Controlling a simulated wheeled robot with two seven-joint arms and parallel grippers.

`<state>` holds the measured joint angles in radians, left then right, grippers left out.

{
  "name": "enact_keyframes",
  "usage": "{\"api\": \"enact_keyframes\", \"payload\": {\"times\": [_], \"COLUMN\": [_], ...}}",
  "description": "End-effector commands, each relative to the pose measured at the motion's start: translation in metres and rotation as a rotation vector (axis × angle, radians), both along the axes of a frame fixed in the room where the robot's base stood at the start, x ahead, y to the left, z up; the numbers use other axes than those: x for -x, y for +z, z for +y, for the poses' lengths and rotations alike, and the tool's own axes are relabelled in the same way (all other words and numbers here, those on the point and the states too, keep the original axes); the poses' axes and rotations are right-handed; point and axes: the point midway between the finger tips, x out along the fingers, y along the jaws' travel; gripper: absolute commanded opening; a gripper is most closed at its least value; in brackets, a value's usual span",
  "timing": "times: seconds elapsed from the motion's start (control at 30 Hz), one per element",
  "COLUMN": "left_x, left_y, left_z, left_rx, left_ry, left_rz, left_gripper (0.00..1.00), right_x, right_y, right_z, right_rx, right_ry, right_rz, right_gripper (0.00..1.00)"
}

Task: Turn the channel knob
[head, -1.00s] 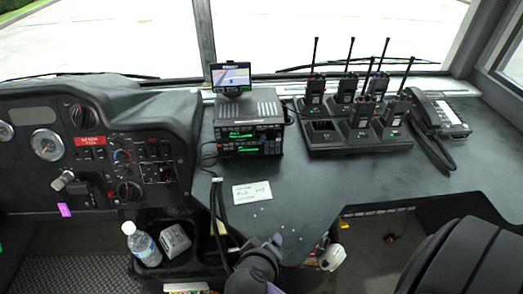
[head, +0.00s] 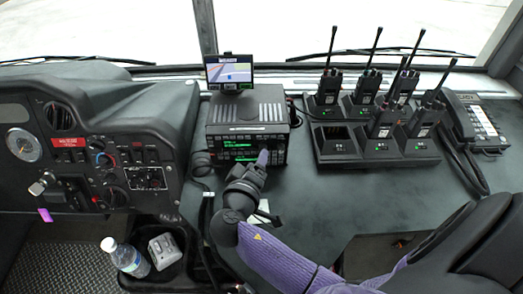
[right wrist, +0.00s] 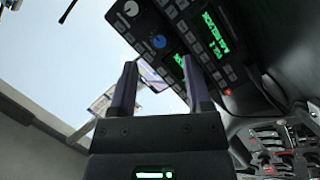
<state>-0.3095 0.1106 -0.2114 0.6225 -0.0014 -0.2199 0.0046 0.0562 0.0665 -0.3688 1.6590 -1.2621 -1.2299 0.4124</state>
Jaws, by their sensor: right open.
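The black radio unit (head: 247,112) with green lit displays stands on the counter below a small navigation screen. My right gripper (head: 261,160) is in front of the right part of its face, and the knobs there are hidden or too small in the head view. In the right wrist view, the face appears tilted, with green displays (right wrist: 215,35), a blue knob (right wrist: 158,41) and a grey knob (right wrist: 131,9). I cannot tell which is the channel knob. My right gripper (right wrist: 159,62) is open, its fingertips apart and near the blue knob; contact is unclear. My left gripper is not in view.
A charger rack (head: 375,153) with several handheld radios stands right of the radio unit. A corded phone (head: 474,125) sits beyond it. The dashboard (head: 95,150) is at left, and a water bottle (head: 125,258) stands low in front. The counter between is mostly clear.

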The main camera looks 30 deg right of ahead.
Motion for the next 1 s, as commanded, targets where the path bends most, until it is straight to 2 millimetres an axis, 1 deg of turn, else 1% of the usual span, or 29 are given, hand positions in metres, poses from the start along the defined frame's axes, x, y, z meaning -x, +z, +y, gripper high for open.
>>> {"api": "enact_keyframes", "payload": {"times": [0.03,0.1,0.2,0.3,0.5,0.57,0.6,0.67,0.7,0.8,1.0], "left_x": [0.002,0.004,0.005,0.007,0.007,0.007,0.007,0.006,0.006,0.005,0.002], "left_y": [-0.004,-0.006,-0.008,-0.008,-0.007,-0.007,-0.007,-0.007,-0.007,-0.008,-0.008], "left_z": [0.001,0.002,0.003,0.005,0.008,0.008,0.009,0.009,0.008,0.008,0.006], "left_rx": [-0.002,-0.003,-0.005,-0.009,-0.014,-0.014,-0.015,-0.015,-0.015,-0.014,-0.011], "left_ry": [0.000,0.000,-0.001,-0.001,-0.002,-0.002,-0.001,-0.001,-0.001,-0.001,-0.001], "left_rz": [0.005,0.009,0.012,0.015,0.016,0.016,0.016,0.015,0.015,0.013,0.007], "left_gripper": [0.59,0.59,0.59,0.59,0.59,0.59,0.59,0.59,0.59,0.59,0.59], "right_x": [-0.007,-0.015,-0.023,-0.026,-0.026,-0.026,-0.026,-0.026,-0.026,-0.026,-0.026], "right_y": [-0.004,-0.006,-0.009,-0.009,-0.009,-0.009,-0.009,-0.009,-0.009,-0.009,-0.009], "right_z": [-0.008,-0.017,-0.026,-0.029,-0.029,-0.029,-0.029,-0.029,-0.029,-0.029,-0.029], "right_rx": [0.003,0.002,0.001,-0.001,-0.001,-0.001,-0.002,-0.002,-0.002,-0.002,-0.002], "right_ry": [0.000,-0.001,0.001,0.000,0.000,0.000,0.000,0.000,0.000,0.000,0.000], "right_rz": [-0.001,0.000,0.000,0.001,0.001,0.001,0.001,0.001,0.001,0.001,0.001], "right_gripper": [0.62,0.62,0.62,0.62,0.62,0.50,0.41,0.28,0.20,0.00,0.00]}}
